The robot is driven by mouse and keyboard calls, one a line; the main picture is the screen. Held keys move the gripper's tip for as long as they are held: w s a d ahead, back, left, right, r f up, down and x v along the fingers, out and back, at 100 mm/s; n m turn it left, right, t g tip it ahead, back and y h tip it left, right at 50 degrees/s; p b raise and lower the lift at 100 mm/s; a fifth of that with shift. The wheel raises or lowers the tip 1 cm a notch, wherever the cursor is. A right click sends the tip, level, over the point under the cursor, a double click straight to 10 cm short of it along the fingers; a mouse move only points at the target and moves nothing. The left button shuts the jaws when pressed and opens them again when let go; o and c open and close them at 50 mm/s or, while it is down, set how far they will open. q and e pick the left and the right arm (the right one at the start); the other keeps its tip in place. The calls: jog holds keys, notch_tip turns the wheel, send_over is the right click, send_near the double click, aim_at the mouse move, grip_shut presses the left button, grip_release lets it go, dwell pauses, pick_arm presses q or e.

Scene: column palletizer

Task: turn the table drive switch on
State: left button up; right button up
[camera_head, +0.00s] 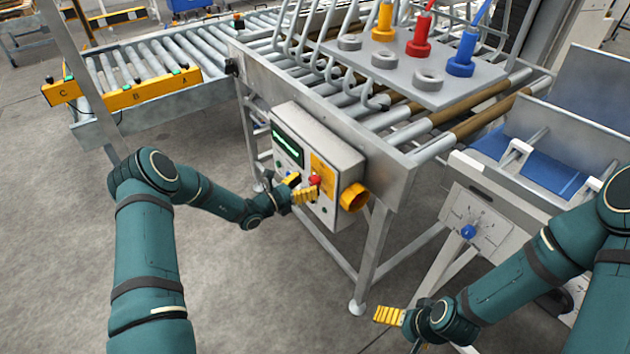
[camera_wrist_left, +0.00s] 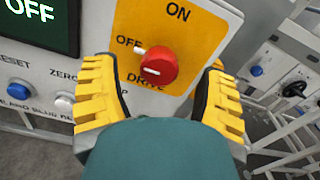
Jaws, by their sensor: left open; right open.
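The table drive switch is a red knob (camera_wrist_left: 152,68) on a yellow plate marked ON, OFF and DRIVE. Its white pointer is on the OFF side, and the display (camera_wrist_left: 38,20) reads OFF. In the head view the knob (camera_head: 315,180) sits on the front of the grey control box (camera_head: 318,138). My left gripper (camera_head: 299,189) is open at the panel, with its yellow fingers on either side of the knob in the left wrist view; I cannot tell whether they touch it. My right gripper (camera_head: 389,316) is low, over the floor, away from the box.
A yellow part (camera_head: 353,196) sticks out from the box's right side. Blue and white buttons (camera_wrist_left: 64,103) lie left of the switch. The roller table (camera_head: 400,135) is above the box. A white stand with a blue knob (camera_head: 468,232) is at the right.

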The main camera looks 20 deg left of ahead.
aim_at(311, 182)
pick_arm(q)
jog(key=shift+x, duration=1.7)
jog(key=c, duration=1.2)
